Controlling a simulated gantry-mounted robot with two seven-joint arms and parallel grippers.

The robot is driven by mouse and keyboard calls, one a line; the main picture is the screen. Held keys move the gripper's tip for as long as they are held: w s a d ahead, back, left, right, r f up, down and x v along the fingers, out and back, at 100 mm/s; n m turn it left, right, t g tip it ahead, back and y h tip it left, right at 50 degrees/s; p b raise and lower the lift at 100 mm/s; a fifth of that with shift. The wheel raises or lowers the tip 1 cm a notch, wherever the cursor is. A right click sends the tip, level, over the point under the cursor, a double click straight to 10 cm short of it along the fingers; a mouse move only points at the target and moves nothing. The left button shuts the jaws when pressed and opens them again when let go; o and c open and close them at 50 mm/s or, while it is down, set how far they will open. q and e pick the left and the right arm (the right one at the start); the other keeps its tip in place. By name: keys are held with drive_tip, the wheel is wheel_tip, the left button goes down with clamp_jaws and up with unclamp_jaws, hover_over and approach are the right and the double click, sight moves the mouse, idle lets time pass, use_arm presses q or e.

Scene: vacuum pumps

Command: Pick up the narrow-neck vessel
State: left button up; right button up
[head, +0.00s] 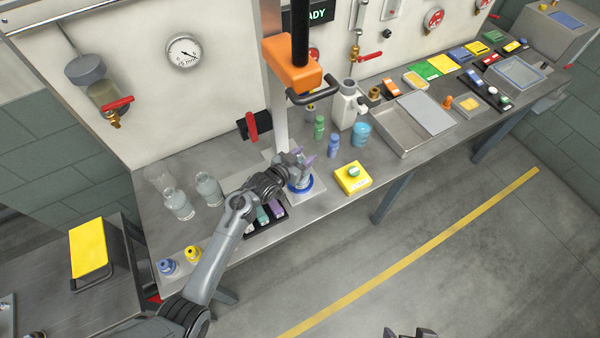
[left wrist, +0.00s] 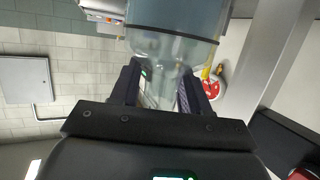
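My left gripper (head: 302,160) is at a clear glass vessel (head: 303,181) that shows only partly in the head view, low in a blue ring on a white plate. In the left wrist view the vessel (left wrist: 175,45) fills the top middle, with grey-blue contents, and narrows toward the gripper. The left gripper's two dark fingers (left wrist: 158,92) stand apart, one on each side of the glass. I cannot tell whether they press on it. My right gripper (head: 410,333) shows only as fingertips at the bottom edge, away from the table.
Glass flasks (head: 178,203) stand at the left of the bench. A black tray (head: 266,222) with small bottles lies under my left forearm. A yellow button box (head: 353,177), a blue jar (head: 361,134) and a white jug (head: 344,108) are to the right. An orange-headed post rises behind.

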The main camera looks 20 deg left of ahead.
use_arm(q)
clamp_jaws()
drive_tip(key=shift+r, duration=0.1)
idle(1.0)
